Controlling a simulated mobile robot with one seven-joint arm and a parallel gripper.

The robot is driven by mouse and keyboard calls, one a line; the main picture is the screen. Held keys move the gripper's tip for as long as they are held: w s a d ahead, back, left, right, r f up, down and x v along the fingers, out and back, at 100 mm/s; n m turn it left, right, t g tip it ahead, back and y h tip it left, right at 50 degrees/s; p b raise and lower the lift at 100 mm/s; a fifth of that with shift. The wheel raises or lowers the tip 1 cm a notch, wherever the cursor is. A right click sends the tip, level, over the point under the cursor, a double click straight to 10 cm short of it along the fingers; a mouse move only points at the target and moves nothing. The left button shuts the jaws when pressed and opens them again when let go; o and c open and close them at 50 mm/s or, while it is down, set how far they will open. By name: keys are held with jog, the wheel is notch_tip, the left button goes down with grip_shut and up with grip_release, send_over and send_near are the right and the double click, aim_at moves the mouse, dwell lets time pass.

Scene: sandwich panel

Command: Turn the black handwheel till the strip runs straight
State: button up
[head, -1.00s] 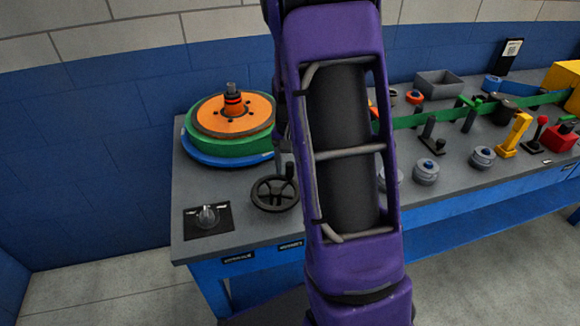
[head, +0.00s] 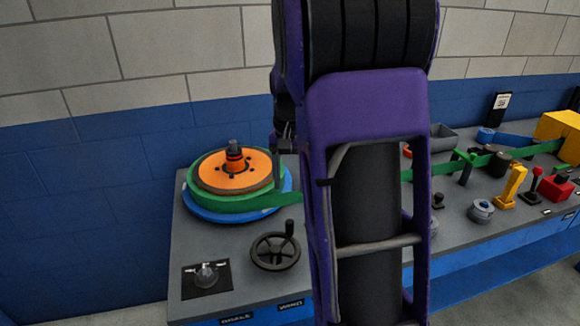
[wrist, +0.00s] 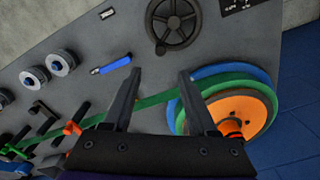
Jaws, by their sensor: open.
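The black handwheel (head: 275,251) lies near the front of the grey bench, with its crank knob standing up at its right. In the wrist view the handwheel (wrist: 175,24) is at the top, beyond the fingertips. The green strip (head: 480,161) runs from the reel (head: 237,172) toward the right; my arm hides its middle part in the head view. The strip also shows in the wrist view (wrist: 152,101). My gripper (wrist: 159,79) is open and empty, its fingers apart and clear of the handwheel. In the head view my gripper is mostly hidden behind my arm.
A clear knob on a black plate (head: 206,276) is left of the handwheel. Grey rollers (head: 481,210), a yellow lever (head: 511,187) and a red box (head: 554,188) stand to the right. A blue-handled tool (wrist: 110,65) lies on the bench near the fingers.

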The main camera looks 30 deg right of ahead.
jog(key=shift+r, duration=1.6)
